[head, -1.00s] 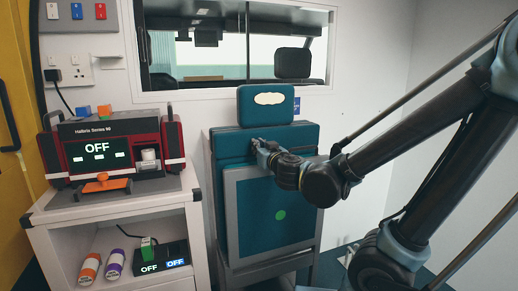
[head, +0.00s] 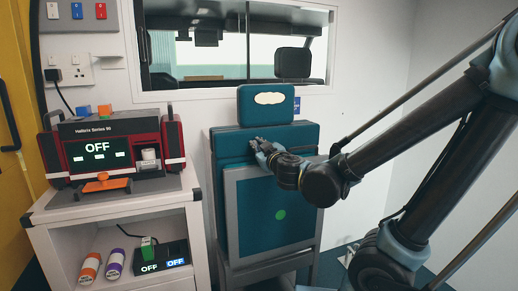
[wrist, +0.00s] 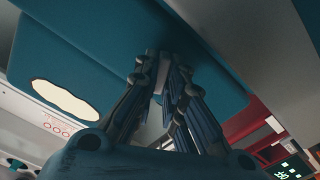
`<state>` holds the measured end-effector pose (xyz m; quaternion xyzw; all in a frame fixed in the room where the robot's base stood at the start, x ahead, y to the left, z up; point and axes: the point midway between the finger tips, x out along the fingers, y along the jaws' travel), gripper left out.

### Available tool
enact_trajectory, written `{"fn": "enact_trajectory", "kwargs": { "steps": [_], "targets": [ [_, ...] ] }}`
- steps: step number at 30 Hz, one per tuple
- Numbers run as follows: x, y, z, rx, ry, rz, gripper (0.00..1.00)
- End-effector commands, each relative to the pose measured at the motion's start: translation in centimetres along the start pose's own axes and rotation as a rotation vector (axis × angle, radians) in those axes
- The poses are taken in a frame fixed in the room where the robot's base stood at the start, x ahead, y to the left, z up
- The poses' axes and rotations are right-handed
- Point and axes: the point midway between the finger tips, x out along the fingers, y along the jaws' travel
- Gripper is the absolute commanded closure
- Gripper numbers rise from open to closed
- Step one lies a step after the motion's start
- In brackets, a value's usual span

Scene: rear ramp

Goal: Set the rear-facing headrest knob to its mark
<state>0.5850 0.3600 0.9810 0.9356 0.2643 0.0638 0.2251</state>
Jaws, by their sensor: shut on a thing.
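The teal seat back (head: 232,150) stands in the middle of the head view, with its headrest (head: 266,117) on top. The headrest carries a cream oval patch, which also shows in the wrist view (wrist: 65,103). My gripper (head: 257,142) is at the upper part of the seat back, just below the headrest. In the wrist view my gripper (wrist: 157,62) has its fingers closed together on a small greyish piece against the teal surface, at the knob's place. The fingers hide most of the knob, and its mark and angle cannot be made out.
A white cabinet (head: 40,230) stands at the left, with a red and black device (head: 120,145) showing OFF on top. Its shelf holds an orange and a purple roll and a switch box (head: 165,262). A window is behind the headrest.

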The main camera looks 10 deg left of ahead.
Motion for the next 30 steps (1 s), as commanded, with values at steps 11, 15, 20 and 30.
{"fn": "enact_trajectory", "kwargs": {
  "steps": [11, 15, 20, 30],
  "targets": [
    [0.29, 0.02, -0.12, -0.359, -0.003, 0.006, 1.0],
    [0.3, -0.04, -0.11, -0.492, -0.003, 0.006, 1.0],
    [0.3, -0.11, -0.09, -0.643, -0.004, 0.005, 1.0],
    [0.3, -0.23, -0.02, -0.922, -0.004, 0.004, 1.0]
  ]
}}
